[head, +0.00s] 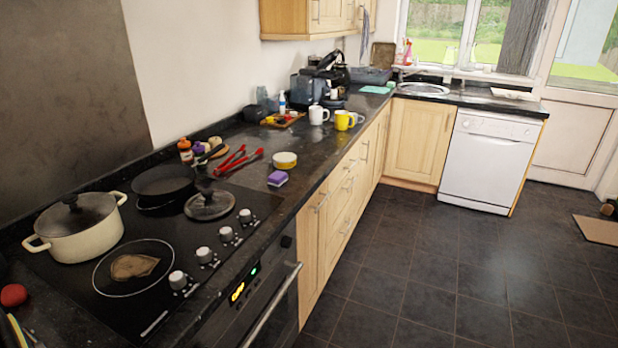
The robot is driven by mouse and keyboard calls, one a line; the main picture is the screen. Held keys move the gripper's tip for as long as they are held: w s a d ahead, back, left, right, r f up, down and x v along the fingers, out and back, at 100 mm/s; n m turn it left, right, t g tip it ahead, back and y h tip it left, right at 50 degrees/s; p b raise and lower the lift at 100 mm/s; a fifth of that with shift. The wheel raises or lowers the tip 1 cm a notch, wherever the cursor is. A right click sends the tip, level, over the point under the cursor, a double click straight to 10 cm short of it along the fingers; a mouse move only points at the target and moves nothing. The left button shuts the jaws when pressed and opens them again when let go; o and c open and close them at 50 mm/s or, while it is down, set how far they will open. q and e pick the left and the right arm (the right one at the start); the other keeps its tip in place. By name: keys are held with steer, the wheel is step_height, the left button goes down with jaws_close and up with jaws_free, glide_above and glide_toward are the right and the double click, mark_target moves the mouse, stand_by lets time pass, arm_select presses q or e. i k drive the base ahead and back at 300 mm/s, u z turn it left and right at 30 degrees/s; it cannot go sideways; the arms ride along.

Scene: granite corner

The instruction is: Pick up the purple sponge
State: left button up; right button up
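The purple sponge (277,179) lies on the dark granite counter (250,181), close to the counter's front edge. It is small and block-shaped, with a darker layer on its lower side. It sits just right of the hob, below a yellow and white round tin. Nothing covers it. Neither of my grippers shows in the head view.
Red tongs (238,160) and the round tin (285,159) lie near the sponge. Dark tiled floor (430,265) is free at right.

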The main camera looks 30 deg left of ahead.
mark_target(278, 178)
steer(key=i, duration=3.5)
steer(key=u, duration=1.3)
